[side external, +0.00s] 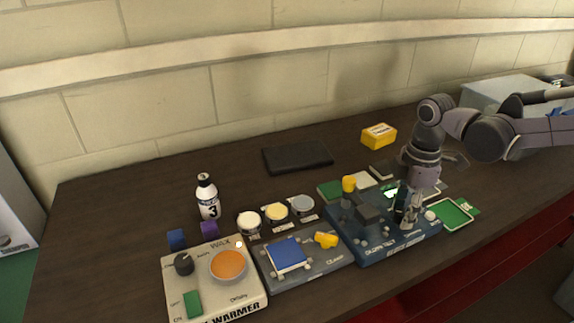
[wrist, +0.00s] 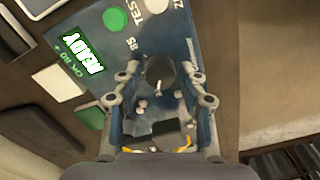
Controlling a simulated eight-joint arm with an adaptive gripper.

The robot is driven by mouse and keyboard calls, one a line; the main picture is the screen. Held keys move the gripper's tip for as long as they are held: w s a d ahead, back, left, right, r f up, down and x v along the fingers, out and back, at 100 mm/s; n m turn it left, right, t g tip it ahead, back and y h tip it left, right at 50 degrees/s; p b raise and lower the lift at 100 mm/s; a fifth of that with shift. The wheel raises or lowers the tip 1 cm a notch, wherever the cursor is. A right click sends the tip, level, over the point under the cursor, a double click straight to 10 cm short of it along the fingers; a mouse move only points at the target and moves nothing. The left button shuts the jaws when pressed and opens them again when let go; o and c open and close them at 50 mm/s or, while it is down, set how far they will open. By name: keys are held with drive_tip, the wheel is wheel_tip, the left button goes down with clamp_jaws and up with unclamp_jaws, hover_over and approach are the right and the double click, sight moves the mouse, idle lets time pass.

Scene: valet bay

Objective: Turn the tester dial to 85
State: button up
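The blue tester (side external: 378,240) sits at the right of the row of devices, under my gripper (side external: 405,222). In the wrist view the tester panel (wrist: 185,45) shows a dark round dial (wrist: 160,72) with a light pointer mark. The printed "85" is up and left of the dial, and another partly readable label is up and right. My gripper (wrist: 160,82) is open, with a finger on each side of the dial; I see a gap to each finger and cannot tell any contact. A lit display (wrist: 83,54) reads READY. The side view hides the dial behind my gripper.
Green and white cards (side external: 452,213) lie close around the tester.

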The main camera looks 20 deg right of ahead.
clamp_jaws()
drive_tip(key=shift+m, duration=0.3)
drive_tip(key=m, duration=1)
drive_tip(key=shift+m, duration=0.4)
drive_tip(key=m, duration=1.2)
